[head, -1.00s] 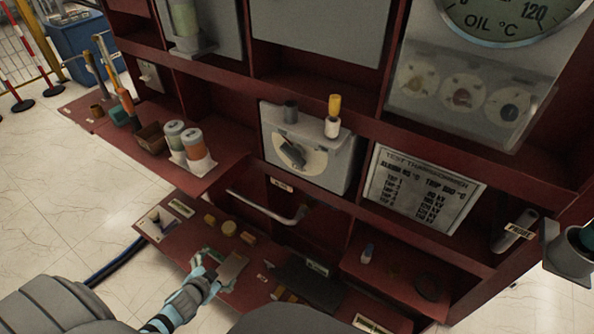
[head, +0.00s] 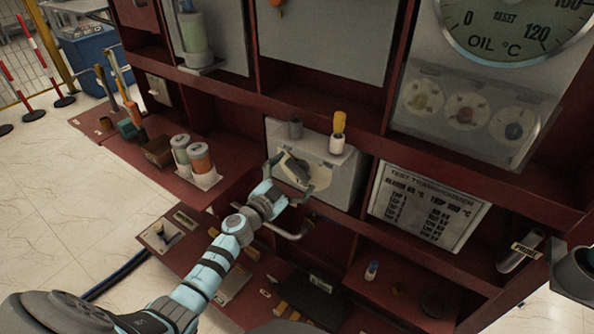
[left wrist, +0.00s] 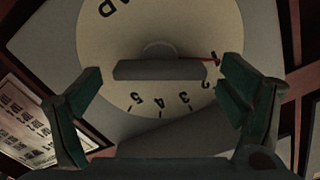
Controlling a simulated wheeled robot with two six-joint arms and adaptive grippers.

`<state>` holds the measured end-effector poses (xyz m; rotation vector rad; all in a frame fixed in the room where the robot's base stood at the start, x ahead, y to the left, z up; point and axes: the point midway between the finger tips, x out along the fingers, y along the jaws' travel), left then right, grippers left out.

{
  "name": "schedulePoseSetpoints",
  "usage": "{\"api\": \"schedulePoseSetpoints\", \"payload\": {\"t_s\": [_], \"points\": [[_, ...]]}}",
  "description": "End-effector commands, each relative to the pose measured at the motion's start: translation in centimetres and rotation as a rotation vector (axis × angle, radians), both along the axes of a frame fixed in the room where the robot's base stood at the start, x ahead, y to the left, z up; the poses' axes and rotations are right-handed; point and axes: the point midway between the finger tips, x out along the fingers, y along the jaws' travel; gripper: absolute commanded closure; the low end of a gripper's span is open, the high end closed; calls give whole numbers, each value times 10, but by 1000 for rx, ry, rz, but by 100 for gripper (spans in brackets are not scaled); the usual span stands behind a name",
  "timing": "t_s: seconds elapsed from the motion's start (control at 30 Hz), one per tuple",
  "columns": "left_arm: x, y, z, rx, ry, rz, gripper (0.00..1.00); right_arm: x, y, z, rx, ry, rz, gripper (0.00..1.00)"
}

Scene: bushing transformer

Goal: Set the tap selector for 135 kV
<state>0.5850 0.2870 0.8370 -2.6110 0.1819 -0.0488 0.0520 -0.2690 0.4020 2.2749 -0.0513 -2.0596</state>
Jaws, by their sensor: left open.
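The tap selector is a grey box (head: 347,176) on the red cabinet, with a pale round dial and a dark bar knob (head: 294,168). In the left wrist view the dial (left wrist: 115,35) carries the numbers 1 to 5, and the bar knob (left wrist: 160,70) lies across it. A small red mark shows near the knob's right end. My left gripper (head: 287,180) is open at the dial. In the left wrist view its two fingers (left wrist: 160,80) stand either side of the knob, with gaps visible. The rating plate (head: 430,207) lists taps and kV values, too small to read surely.
Two canisters (head: 200,160) stand on the left shelf. An oil gauge (head: 510,30) is at upper right.

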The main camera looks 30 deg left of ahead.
Motion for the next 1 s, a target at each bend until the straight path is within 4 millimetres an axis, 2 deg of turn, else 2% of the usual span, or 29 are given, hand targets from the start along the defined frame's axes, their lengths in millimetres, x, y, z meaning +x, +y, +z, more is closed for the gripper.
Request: {"api": "schedulePoseSetpoints", "payload": {"t_s": [0.13,0.4,0.47,0.7,1.0], "points": [[14,-2,-2,-2,1,-1,10,0,0,-6,0,0,0,60],[17,-3,-1,-1,1,-1,10,0,1,-6,1,0,0,60],[17,-3,-1,-1,1,-1,18,0,1,-6,1,0,0,60],[17,-2,-1,-1,1,1,56,0,1,-6,1,0,0,60],[17,-2,-1,25,-2,0,58,0,1,-5,1,0,0,60]]}}
